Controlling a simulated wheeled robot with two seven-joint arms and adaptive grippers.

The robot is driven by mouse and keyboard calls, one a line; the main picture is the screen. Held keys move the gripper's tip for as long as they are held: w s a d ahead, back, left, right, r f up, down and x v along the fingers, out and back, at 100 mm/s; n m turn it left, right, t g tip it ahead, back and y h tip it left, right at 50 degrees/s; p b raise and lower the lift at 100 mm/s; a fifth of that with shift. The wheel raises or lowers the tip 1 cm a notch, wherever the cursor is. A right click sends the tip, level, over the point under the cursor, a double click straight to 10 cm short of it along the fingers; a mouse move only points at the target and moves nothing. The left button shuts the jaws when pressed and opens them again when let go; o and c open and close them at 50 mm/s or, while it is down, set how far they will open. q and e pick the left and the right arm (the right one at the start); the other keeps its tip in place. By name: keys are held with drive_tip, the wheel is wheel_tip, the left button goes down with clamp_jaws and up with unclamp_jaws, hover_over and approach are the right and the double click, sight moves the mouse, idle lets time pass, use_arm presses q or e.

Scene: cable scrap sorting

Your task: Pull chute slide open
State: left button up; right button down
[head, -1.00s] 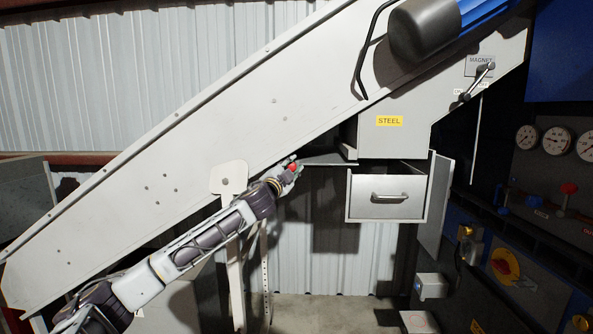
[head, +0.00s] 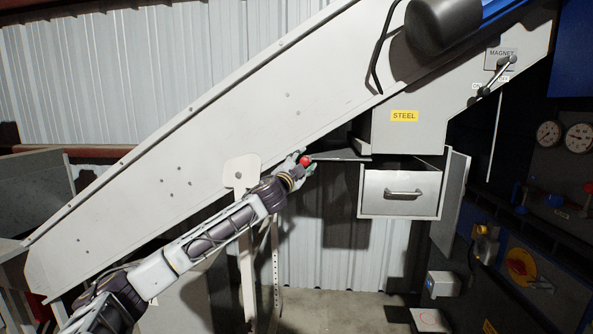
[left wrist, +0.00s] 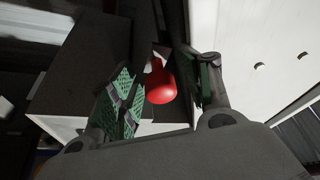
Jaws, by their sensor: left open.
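The chute slide is a thin grey plate (head: 340,157) sticking out to the left below the grey chute box with the yellow STEEL label (head: 404,116). A red knob (head: 305,160) sits at its left end. My left gripper (head: 300,163) is at the knob, its arm reaching up from the lower left. In the left wrist view the red knob (left wrist: 160,84) lies between the two green-padded fingers (left wrist: 163,95), with gaps on both sides. The fingers are open. My right gripper is not in view.
A drawer with a bar handle (head: 403,192) hangs below the chute box. The sloping white conveyor side (head: 190,165) runs just above my left arm. A support post with a rounded plate (head: 242,171) stands close by. A lever panel marked MAGNET (head: 502,56) is upper right.

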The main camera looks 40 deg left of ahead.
use_arm(q)
drive_tip(key=shift+s, duration=0.15)
drive_tip(key=shift+v, duration=2.9)
drive_tip(key=shift+v, duration=0.95)
drive_tip(key=shift+f, duration=0.1)
